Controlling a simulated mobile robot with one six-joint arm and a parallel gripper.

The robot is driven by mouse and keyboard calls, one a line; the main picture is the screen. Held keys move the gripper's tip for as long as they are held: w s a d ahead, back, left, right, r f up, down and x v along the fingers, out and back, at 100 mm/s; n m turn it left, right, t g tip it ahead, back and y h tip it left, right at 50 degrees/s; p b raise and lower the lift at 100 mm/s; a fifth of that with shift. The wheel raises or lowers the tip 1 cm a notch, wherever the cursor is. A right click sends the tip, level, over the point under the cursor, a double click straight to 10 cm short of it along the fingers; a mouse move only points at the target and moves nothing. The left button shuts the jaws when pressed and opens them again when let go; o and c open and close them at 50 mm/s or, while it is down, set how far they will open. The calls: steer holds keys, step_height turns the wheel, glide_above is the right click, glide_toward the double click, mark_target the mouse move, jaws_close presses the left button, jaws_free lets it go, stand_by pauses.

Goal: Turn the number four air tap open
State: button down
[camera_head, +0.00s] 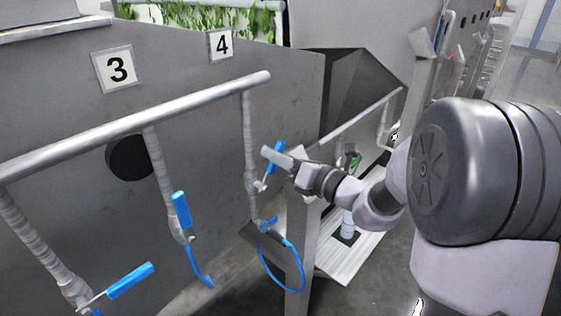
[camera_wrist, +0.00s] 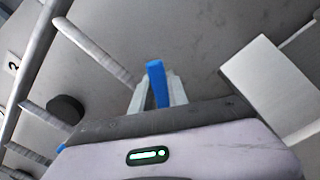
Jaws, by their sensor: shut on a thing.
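The number 4 plate (camera_head: 219,44) is on the grey steel panel, near a wrapped drop pipe (camera_head: 249,140) at the rail's right end. The tap on this pipe has a blue lever handle (camera_head: 279,147), standing nearly upright with a slight lean to the right. My gripper (camera_head: 272,158) reaches in from the right and is shut on this handle. In the wrist view the blue handle (camera_wrist: 156,75) sits between my two fingers (camera_wrist: 157,95), its end sticking out beyond them. The fingers hide part of the handle, and the valve body is small.
The number 3 plate (camera_head: 117,69) is further left. A second tap handle (camera_head: 181,210) hangs nearly upright, and a third handle (camera_head: 130,281) lies sideways at lower left. A horizontal rail (camera_head: 150,118) runs above. A blue hose loop (camera_head: 281,270) hangs below, beside a steel post (camera_head: 299,255).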

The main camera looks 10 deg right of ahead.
steer(key=shift+s+a+r+n+b, duration=0.3)
steer(key=shift+a+n+b, duration=0.2)
steer(key=shift+n, duration=0.5)
steer(key=c, duration=1.3)
jaws_free()
steer(key=shift+s, duration=0.1)
steer(key=b+v, duration=0.1)
steer(key=v, duration=1.6)
steer(key=shift+s+d, duration=0.15)
